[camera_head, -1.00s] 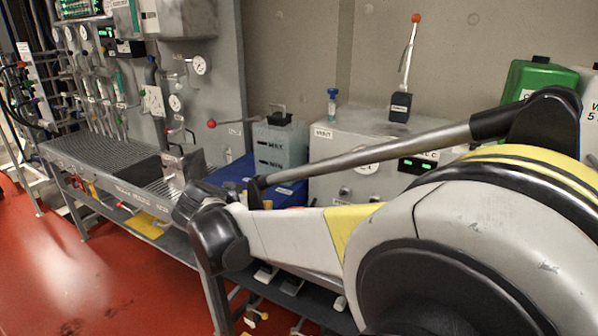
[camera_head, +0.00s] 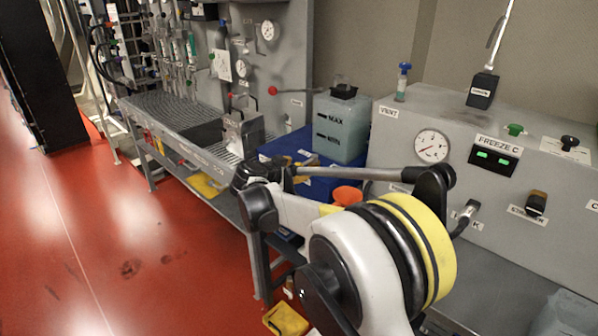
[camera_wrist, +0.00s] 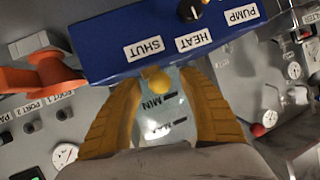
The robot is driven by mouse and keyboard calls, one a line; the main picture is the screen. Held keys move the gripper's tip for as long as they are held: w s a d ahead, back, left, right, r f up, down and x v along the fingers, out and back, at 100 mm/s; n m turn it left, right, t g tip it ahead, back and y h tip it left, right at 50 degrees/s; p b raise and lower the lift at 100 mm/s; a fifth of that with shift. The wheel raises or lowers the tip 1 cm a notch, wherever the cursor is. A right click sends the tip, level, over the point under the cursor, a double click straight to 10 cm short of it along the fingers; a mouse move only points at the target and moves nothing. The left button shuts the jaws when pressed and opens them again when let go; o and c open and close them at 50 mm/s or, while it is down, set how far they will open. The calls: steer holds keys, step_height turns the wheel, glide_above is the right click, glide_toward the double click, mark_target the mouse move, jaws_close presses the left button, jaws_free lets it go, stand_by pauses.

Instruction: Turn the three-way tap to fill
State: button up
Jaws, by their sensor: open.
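No label reading "fill" is legible, so I cannot tell for certain which part is the three-way tap. A small yellow knob (camera_wrist: 155,80) sits at the edge of the blue unit, beside its SHUT label (camera_wrist: 144,48). My gripper (camera_wrist: 158,76) is open, with its two yellow fingers on either side of this knob in the wrist view; I cannot tell whether they touch it. In the head view my gripper (camera_head: 300,172) is small, at the blue unit (camera_head: 290,150), and the arm partly hides that unit.
A translucent tank (camera_head: 342,130) with MAX and MIN marks stands behind the blue unit. An orange part (camera_head: 347,195) stands near my arm; an orange handle (camera_wrist: 45,75) shows at left in the wrist view. A grey FREEZE C cabinet (camera_head: 400,125) stands at right. Red floor is clear at left.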

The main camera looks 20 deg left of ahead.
steer(key=shift+w+d+f, duration=0.1)
steer(key=shift+w+f, duration=0.1)
steer(key=shift+w, duration=0.3)
jaws_close()
